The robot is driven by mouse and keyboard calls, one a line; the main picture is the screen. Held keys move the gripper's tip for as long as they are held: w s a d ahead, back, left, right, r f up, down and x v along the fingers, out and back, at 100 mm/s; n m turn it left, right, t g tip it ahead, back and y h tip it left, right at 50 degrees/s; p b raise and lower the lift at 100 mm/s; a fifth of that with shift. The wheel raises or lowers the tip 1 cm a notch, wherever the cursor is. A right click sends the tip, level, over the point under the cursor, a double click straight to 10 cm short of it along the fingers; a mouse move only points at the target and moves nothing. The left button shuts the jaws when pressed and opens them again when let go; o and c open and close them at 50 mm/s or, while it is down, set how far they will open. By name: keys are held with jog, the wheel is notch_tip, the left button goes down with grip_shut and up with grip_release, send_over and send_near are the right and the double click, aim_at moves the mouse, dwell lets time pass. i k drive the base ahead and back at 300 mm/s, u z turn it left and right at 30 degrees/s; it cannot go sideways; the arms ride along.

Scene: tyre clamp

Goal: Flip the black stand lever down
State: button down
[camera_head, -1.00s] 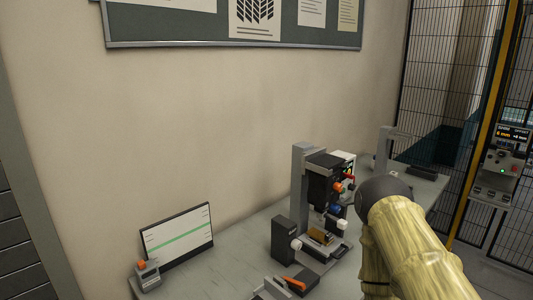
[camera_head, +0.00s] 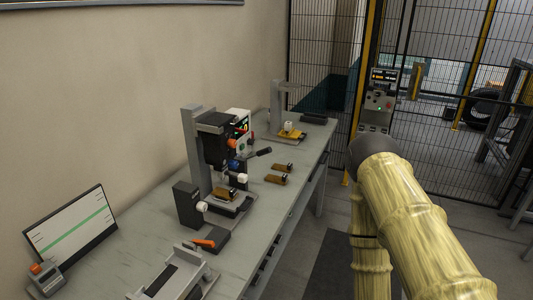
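A grey upright stand (camera_head: 196,150) with a dark head (camera_head: 214,138) stands on the workbench, left of the middle. A short black lever (camera_head: 264,151) sticks out from the stand's right side and rises slightly toward its tip. Small red, blue and white knobs sit near it on the head. My yellow arm fills the right side of the view, to the right of the bench and apart from the stand.
The grey workbench (camera_head: 125,235) also holds a screen (camera_head: 70,232), a small orange-topped box (camera_head: 44,278), a black block (camera_head: 188,204), a grey slotted fixture (camera_head: 172,277) and two small brown pieces on the right. A wire fence and control box (camera_head: 379,103) stand behind. Floor right of the bench is open.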

aim_at(268, 150)
jog(key=z, duration=0.65)
jog(key=i, duration=1.25)
jog(key=u, duration=0.45)
